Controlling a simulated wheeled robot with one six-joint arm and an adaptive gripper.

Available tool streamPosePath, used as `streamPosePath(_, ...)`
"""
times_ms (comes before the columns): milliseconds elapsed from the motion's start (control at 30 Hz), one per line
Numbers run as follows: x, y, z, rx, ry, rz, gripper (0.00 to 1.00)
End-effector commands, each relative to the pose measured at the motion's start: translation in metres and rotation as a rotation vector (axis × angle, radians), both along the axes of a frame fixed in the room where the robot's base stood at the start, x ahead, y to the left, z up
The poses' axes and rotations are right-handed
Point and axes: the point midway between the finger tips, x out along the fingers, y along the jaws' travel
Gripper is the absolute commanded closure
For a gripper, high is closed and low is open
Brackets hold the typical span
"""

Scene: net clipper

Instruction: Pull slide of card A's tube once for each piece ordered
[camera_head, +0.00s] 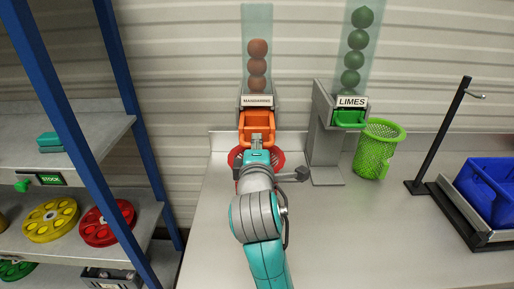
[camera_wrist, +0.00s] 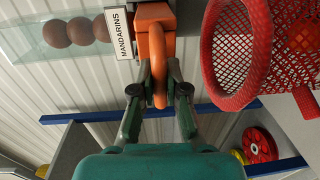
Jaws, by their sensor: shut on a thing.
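The mandarins tube (camera_head: 257,22) is clear and upright, with three orange fruits showing above a "MANDARINS" label (camera_head: 257,101). Its orange slide (camera_head: 257,122) sits under the label. My gripper (camera_head: 257,143) is shut on the slide's orange loop handle (camera_wrist: 158,75), one finger on each side of it in the wrist view. The limes tube (camera_head: 362,20) stands to the right, with several green fruits, a "LIMES" label (camera_head: 351,102) and a green slide (camera_head: 349,118). I cannot make out a card marked A in either view.
A red mesh basket (camera_wrist: 283,35) is below the mandarins slide, partly hidden by my arm in the head view. A green mesh basket (camera_head: 376,150) stands beside the limes stand. A black post (camera_head: 440,135) and blue bin (camera_head: 489,190) are at right, shelves (camera_head: 85,140) at left.

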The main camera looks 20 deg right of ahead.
Motion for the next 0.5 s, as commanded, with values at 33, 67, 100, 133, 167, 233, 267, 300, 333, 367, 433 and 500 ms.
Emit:
streamPosePath(33,0.004,0.001,-0.001,0.002,0.004,0.004,1.00)
streamPosePath(67,0.006,0.000,-0.001,0.002,0.004,0.004,1.00)
streamPosePath(100,0.008,0.000,-0.001,0.002,0.004,0.005,1.00)
streamPosePath(133,0.009,-0.001,-0.001,0.002,0.002,0.005,1.00)
streamPosePath(167,0.011,-0.001,-0.001,0.002,0.002,0.005,1.00)
streamPosePath(233,0.015,-0.003,-0.001,0.001,0.003,0.005,1.00)
streamPosePath(267,0.017,-0.003,-0.001,0.001,0.003,0.005,1.00)
streamPosePath(300,0.019,-0.004,-0.001,0.001,0.003,0.005,1.00)
streamPosePath(333,0.021,-0.005,-0.001,0.001,0.003,0.005,1.00)
streamPosePath(367,0.023,-0.005,-0.001,0.001,0.003,0.005,1.00)
streamPosePath(433,0.027,-0.007,-0.001,0.001,0.003,0.004,1.00)
streamPosePath(500,0.031,-0.008,-0.001,0.002,0.004,0.004,1.00)
